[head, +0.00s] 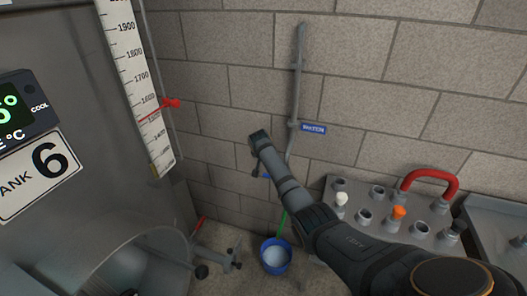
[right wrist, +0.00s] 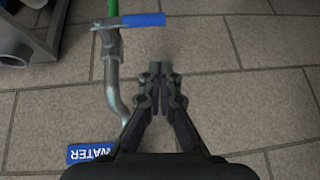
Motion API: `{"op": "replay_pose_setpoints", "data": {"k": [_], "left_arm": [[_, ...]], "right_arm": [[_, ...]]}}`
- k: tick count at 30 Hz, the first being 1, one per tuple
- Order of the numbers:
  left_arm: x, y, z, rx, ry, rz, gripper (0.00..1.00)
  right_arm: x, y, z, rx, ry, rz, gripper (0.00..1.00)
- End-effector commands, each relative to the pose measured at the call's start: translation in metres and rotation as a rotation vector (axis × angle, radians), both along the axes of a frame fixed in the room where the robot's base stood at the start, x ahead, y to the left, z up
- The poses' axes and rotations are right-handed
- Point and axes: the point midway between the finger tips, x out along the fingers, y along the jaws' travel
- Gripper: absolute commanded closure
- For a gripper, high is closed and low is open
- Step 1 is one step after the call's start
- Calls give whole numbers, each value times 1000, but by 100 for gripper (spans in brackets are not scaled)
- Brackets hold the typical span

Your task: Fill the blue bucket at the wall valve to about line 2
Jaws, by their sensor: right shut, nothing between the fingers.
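The blue bucket (head: 264,264) stands on the floor below the wall pipe. Its inside looks pale; I cannot make out lines or a water level. The grey water pipe (head: 297,75) runs down the wall past a blue WATER sign (head: 314,128). Its blue valve lever (head: 265,174) points sideways across the pipe; it also shows in the right wrist view (right wrist: 143,20). A green hose or strip (head: 282,224) runs below the valve toward the bucket. My right gripper (right wrist: 161,72) is shut and empty, beside the pipe, above and apart from the lever. My left gripper is out of view.
A grey tank (head: 75,110) with a scale strip (head: 135,85) and red pointer (head: 172,103) fills the left.

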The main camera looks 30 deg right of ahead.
Motion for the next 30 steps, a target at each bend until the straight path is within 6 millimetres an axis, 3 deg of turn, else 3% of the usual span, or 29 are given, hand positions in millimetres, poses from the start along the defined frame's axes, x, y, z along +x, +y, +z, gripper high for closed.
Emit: {"op": "replay_pose_setpoints", "data": {"k": [11, 23, 26, 29, 30], "left_arm": [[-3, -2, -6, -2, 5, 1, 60], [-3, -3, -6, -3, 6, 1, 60], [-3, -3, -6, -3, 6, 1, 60], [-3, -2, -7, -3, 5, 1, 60], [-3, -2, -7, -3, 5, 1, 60]], "right_arm": [[-28, 32, 56, 1, 2, 0, 100], [-32, 35, 63, 0, 4, -1, 100], [-32, 35, 55, -3, 13, 9, 100], [-40, 38, 12, -11, 57, 61, 100], [-46, 40, -15, -17, 82, 98, 100]]}}
